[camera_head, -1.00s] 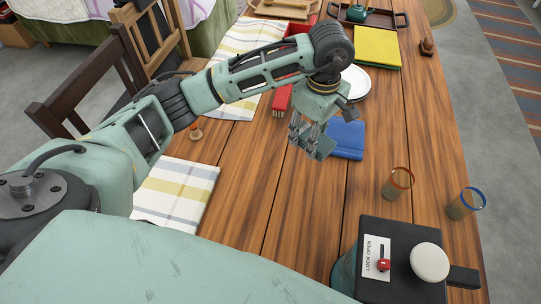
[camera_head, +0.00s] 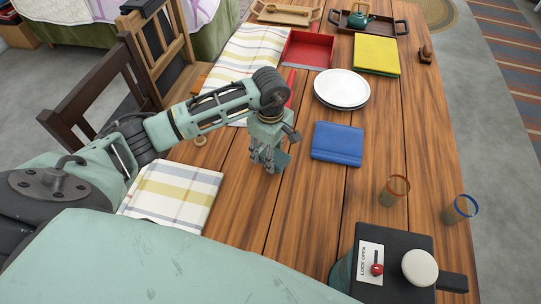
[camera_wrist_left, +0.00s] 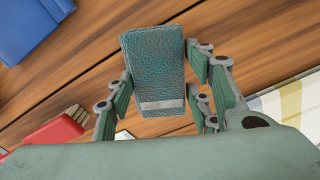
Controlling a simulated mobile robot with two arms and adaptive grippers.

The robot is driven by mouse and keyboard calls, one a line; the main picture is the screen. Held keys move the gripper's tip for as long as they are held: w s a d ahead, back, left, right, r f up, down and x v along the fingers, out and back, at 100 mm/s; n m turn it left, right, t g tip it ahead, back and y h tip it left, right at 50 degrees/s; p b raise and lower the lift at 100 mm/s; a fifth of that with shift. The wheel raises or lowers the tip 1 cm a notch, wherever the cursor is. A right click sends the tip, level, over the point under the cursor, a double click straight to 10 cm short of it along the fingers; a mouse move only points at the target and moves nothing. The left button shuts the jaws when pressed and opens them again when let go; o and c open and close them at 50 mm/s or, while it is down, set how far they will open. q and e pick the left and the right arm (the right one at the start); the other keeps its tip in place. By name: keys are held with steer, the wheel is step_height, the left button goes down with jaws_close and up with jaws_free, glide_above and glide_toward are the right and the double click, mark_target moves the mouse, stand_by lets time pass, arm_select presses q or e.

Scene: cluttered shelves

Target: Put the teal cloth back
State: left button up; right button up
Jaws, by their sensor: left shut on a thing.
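The teal cloth (camera_wrist_left: 153,68) is a small folded rectangle with a leathery, wrinkled surface and a pale band near one end. My left gripper (camera_head: 268,160) is shut on it, with fingers on both sides of it in the left wrist view (camera_wrist_left: 158,95). In the head view the gripper hangs over the bare wood left of the blue folded item (camera_head: 338,142), and only a bit of teal shows at its fingertips. Whether the cloth touches the table I cannot tell. My right gripper is not in view.
A checked cloth (camera_head: 172,194) lies left of the gripper. A red tray (camera_head: 318,48), white plates (camera_head: 342,88) and a yellow folded item (camera_head: 377,54) lie farther back. Two glasses (camera_head: 394,190) (camera_head: 458,209) stand right. The middle of the table (camera_head: 315,205) is bare.

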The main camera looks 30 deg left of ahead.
arm_select(q)
step_height(320, 180, down, 2)
steer(key=shift+f, duration=0.6)
steer(key=o, duration=1.2)
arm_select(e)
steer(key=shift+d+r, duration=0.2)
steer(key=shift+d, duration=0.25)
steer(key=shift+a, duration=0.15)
